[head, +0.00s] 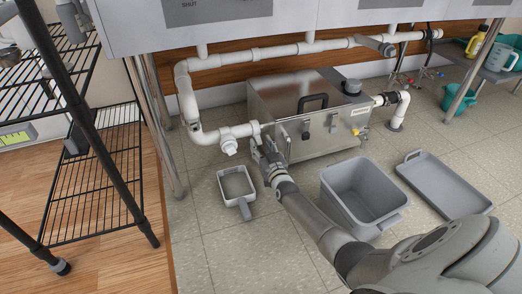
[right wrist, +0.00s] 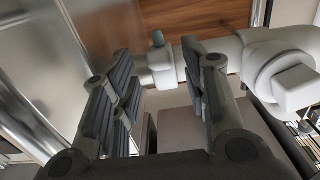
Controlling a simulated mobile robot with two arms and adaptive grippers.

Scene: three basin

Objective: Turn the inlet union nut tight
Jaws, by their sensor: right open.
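The white inlet union nut (head: 255,131) sits where the white inlet pipe (head: 212,134) meets the left end of the grey metal tank (head: 285,105). My right gripper (head: 266,151) is at the tank's front left corner, just below and in front of the nut. In the right wrist view the nut, with a small raised tab (right wrist: 161,64), shows between the spread fingers of my right gripper (right wrist: 163,90), beyond their tips. The fingers look apart from it and hold nothing. How tight the nut is cannot be told. My left gripper is not seen.
A small grey tray (head: 222,203) lies on the floor left of my right arm. A black wire rack (head: 95,205) and a metal leg (head: 160,130) stand left. A white basin (head: 150,38) overhangs the pipes.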

